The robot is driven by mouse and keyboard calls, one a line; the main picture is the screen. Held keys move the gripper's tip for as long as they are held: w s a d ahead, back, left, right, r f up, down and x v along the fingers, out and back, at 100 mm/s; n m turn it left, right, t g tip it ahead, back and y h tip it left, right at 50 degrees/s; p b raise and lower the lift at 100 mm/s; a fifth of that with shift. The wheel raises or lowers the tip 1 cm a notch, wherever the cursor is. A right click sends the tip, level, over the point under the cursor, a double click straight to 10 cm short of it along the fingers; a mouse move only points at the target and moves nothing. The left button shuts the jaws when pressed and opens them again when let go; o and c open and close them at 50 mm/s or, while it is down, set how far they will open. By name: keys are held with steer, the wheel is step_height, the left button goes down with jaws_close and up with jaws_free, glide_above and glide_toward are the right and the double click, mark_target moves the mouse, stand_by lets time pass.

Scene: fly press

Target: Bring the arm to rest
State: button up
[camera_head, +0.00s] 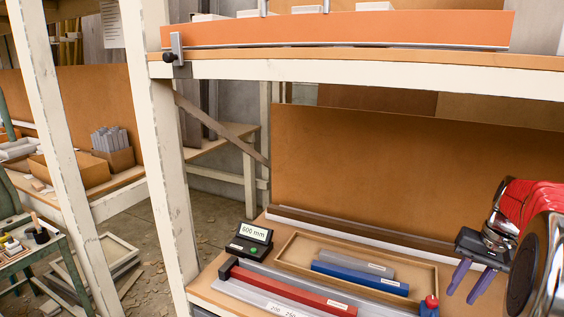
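My gripper (461,296) is at the lower right, on the end of my red and silver arm (528,215). Its two purple fingers point down and stand apart, with nothing seen between them. It is just right of a shallow wooden tray (432,297) on the bench. I cannot tell its exact height above the bench.
The tray holds a blue bar (360,278) and a grey bar (356,262). A white post (160,150) and an overhead shelf (380,72) bound the bench.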

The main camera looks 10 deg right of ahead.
steer(key=s+a+r+n+t, duration=0.1)
steer(key=s+a, duration=0.3)
steer(key=a, duration=0.7)
steer(key=s+a+r+n+t+h, duration=0.1)
steer(key=s+a+n, duration=0.3)
steer(key=a, duration=0.8)
steer(key=s+a+r+n+t, duration=0.1)
steer(key=s+a, duration=0.3)
steer(key=a, duration=0.7)
steer(key=shift+a+n+t, duration=0.25)
steer(key=shift+n+t, duration=0.45)
steer(key=shift+n, duration=0.2)
steer(key=shift+w+d+r, duration=0.1)
steer(key=shift+d, duration=0.05)
